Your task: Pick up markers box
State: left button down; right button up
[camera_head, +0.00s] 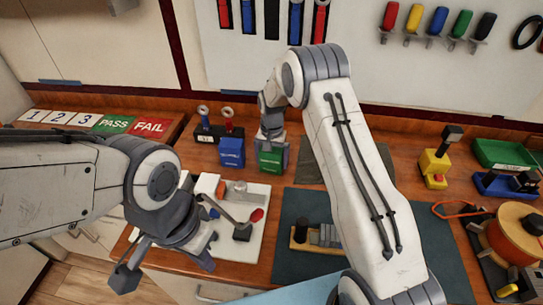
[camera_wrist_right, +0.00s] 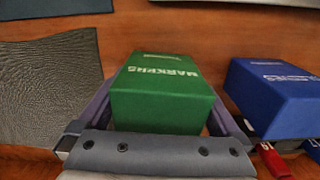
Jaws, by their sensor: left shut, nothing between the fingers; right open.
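The markers box is a small green box (camera_head: 270,161) on the wooden bench, in the middle of the head view. In the right wrist view the green box (camera_wrist_right: 163,93) shows its lettered top. My right gripper (camera_head: 272,147) comes down over it from above; its fingers (camera_wrist_right: 162,108) are open, one on each side of the box. I cannot tell whether they touch it. My left gripper (camera_head: 203,260) is shut and empty, low at the left by the bench's front edge.
A blue box (camera_head: 231,153) stands close beside the green box, and shows at the right in the wrist view (camera_wrist_right: 280,97). A dark grey mat (camera_head: 312,173) lies on its other side. A white tray (camera_head: 262,196) with small parts lies in front. PASS and FAIL plates (camera_head: 149,127) are at the left.

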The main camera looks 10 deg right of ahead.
jog(key=shift+f, duration=0.5)
jog(key=c, duration=1.4)
jog(key=shift+r, duration=0.1)
